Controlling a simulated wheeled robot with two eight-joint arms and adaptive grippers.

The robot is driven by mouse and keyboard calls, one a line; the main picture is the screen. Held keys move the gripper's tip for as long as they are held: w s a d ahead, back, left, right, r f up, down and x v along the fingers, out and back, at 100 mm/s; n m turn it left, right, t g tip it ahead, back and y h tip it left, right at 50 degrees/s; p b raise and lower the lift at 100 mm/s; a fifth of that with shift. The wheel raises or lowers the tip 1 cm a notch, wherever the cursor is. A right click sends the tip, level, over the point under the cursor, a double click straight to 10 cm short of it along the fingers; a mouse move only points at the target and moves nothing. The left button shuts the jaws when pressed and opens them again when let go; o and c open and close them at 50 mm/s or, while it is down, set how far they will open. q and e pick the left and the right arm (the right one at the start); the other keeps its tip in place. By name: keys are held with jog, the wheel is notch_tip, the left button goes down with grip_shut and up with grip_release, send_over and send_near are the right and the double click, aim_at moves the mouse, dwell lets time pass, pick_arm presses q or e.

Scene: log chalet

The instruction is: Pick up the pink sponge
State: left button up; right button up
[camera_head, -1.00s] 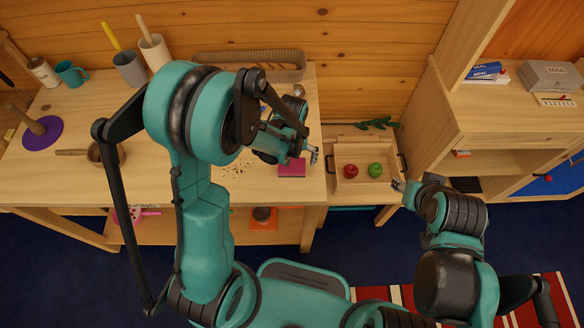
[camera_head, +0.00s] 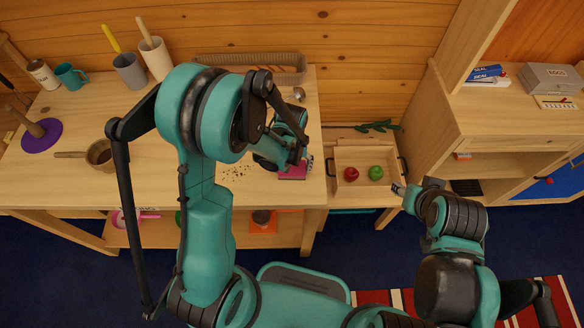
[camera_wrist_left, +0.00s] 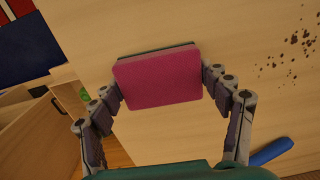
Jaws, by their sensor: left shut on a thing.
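The pink sponge (camera_head: 292,173) is at the right end of the wooden counter (camera_head: 215,188), partly hidden by my left gripper (camera_head: 296,165) in the head view. In the left wrist view the sponge (camera_wrist_left: 160,80) has a pink face and a dark green layer along its far edge. The fingers of my left gripper (camera_wrist_left: 163,92) press against its two short sides, shut on it. I cannot tell whether the sponge still touches the counter. My right gripper (camera_head: 398,188) is at the right, near the wooden tray, away from the sponge; its finger opening is too small to tell.
Dark crumbs (camera_head: 236,172) lie left of the sponge. A tray (camera_head: 366,185) with a red apple (camera_head: 351,174) and a green apple (camera_head: 376,173) stands right of the counter. A blue object (camera_wrist_left: 271,152) lies nearby.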

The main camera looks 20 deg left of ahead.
pick_arm(q)
notch_tip(320, 180, up, 5)
jog(key=shift+f+p, duration=0.2)
jog(key=shift+p, duration=0.55)
jog(key=s+d+r+p, duration=0.1)
jog(key=s+r+p, duration=0.1)
jog(key=s+r, duration=0.4)
jog(key=s, duration=0.5)
jog(key=shift+s+r, duration=0.15)
jog(key=shift+s, duration=0.2)
